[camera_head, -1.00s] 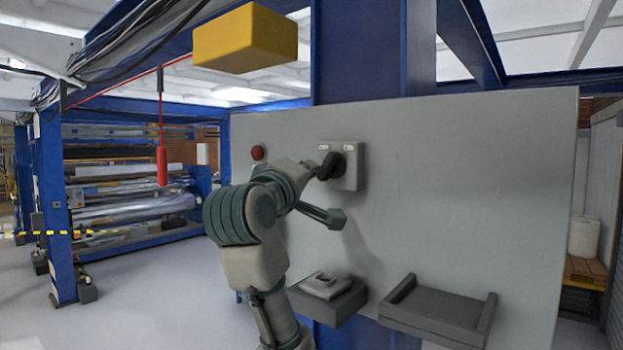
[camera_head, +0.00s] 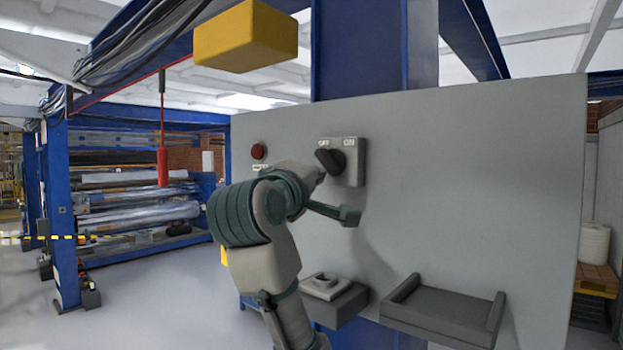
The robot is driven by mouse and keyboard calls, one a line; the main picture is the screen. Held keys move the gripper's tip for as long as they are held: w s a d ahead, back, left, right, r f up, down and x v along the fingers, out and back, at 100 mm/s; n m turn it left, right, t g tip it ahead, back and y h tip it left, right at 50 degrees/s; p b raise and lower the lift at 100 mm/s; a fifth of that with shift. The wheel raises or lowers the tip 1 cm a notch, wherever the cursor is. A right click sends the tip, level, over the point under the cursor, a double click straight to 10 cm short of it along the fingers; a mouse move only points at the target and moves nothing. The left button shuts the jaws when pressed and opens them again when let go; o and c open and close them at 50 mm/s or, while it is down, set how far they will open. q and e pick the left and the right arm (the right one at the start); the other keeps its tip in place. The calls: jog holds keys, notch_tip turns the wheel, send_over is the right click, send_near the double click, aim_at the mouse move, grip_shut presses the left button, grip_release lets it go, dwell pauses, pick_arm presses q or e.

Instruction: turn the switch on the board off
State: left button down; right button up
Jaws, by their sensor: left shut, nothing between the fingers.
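The switch is a black rotary knob (camera_head: 330,160) on a grey plate (camera_head: 352,165) marked OFF on the left and ON on the right. The plate is fixed to the large grey board (camera_head: 460,190). The raised end of the knob leans up and left, towards the OFF mark. My left gripper (camera_head: 312,178) is shut and empty, just below and left of the knob. Its wrist and arm hide much of it, and I cannot tell whether it touches the knob. My right gripper is not in view.
A red button (camera_head: 258,151) sits left of the switch. Below are a grey box with a light top (camera_head: 332,295) and an empty dark tray (camera_head: 440,310). A yellow block (camera_head: 245,38) and a red hanging handle (camera_head: 162,167) are at upper left. The board's right side is clear.

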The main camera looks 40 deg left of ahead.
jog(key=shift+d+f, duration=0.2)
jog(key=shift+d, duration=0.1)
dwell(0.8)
